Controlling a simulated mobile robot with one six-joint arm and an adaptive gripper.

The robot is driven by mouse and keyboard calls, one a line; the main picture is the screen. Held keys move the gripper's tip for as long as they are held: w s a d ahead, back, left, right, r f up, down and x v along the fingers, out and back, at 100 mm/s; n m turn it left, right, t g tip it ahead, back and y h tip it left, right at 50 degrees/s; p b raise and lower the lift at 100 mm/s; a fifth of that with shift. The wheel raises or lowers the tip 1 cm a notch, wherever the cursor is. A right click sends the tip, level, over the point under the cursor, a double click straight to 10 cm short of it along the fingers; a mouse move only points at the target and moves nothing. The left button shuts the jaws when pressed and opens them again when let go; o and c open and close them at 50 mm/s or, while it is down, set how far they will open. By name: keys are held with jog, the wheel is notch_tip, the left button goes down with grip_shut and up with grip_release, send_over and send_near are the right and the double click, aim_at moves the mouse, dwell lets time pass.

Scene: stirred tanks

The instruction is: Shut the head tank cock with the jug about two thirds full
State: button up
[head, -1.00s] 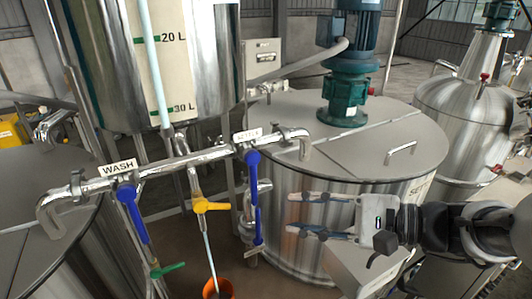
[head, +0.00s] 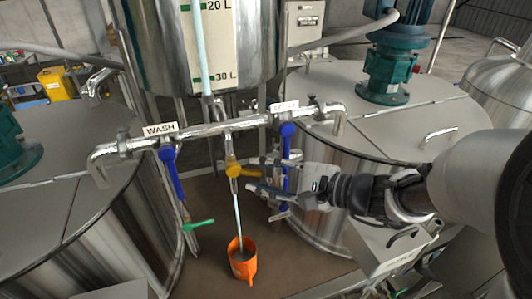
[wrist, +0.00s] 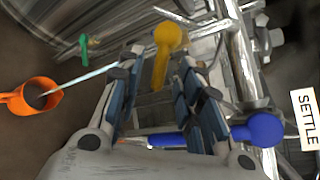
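The head tank cock has a yellow handle (head: 233,170) on the pipe under the sight-scaled tank (head: 160,50); it also shows in the wrist view (wrist: 166,45). A thin pale stream runs from its outlet into the orange jug (head: 241,268) on the floor below. The jug also shows in the wrist view (wrist: 38,97), with liquid inside, but its level is hard to judge. My gripper (head: 252,176) is open beside the yellow handle. In the wrist view, the handle lies between the two spread fingers (wrist: 160,75), and I see no firm contact.
Blue handles hang under the WASH label (head: 168,170) and the SETTLE label (head: 287,150), the latter close to my fingers. A green handle (head: 198,224) sits lower left. Lidded tanks (head: 400,115) flank the pipework. Brown floor around the jug is open.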

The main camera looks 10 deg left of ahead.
aim_at(249, 173)
jog(key=shift+x, duration=1.2)
jog(key=shift+c, duration=0.4)
grip_shut()
